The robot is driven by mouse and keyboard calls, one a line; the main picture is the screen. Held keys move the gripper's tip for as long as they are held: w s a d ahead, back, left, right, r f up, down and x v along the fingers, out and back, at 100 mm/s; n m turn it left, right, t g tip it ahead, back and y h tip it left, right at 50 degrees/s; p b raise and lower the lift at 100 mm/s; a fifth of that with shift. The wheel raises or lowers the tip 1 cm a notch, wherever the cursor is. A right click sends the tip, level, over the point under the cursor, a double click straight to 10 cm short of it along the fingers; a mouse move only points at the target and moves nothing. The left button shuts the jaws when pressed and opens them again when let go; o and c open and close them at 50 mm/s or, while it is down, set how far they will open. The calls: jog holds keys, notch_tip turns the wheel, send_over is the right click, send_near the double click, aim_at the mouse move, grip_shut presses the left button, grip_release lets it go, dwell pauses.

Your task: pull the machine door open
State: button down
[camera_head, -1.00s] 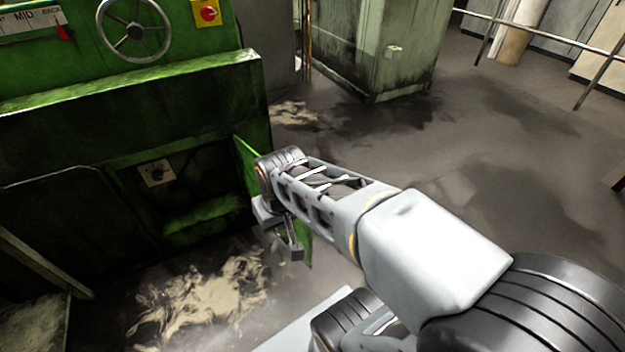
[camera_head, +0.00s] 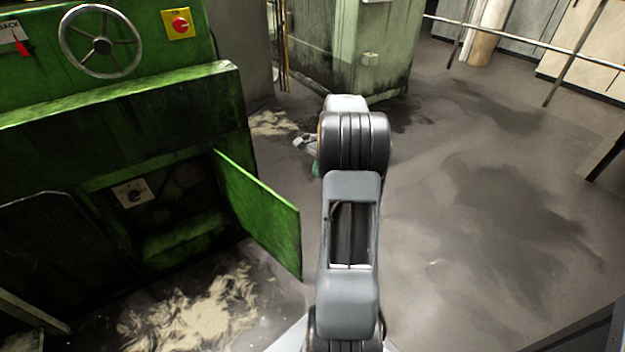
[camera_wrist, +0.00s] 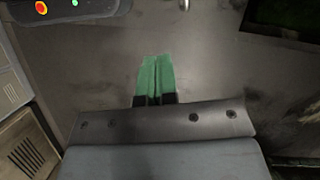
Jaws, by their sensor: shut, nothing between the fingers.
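The machine door (camera_head: 262,215) is a green panel standing open, swung outward from the green machine (camera_head: 120,110), with a dark opening (camera_head: 180,195) at its left. My gripper (camera_head: 312,150) is mostly hidden behind my arm in the head view, beyond the door and to its right, apart from it. In the wrist view my gripper's green fingers (camera_wrist: 156,76) are together, with nothing between them, over grey floor. No handle can be made out on the door's visible face.
The machine carries a handwheel (camera_head: 101,41) and a red knob on a yellow plate (camera_head: 179,22). A pale green cabinet (camera_head: 385,50) stands behind. A metal railing (camera_head: 510,27) runs at the back right. The floor (camera_head: 480,200) at the right is clear.

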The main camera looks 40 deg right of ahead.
aim_at(299, 216)
jog(key=shift+s+a+f+b, duration=0.15)
jog(key=shift+a+f+b, duration=0.7)
jog(key=shift+a+f, duration=0.4)
jog(key=shift+s+a+f+b, duration=0.2)
jog(key=shift+a+f+b, duration=0.6)
jog(key=shift+a+f, duration=0.4)
jog(key=shift+s+a+f+b, duration=0.15)
jog(key=shift+a+f+b, duration=0.7)
jog(key=shift+a+f, duration=0.4)
jog(key=shift+d+f, duration=0.1)
jog(key=shift+d, duration=0.05)
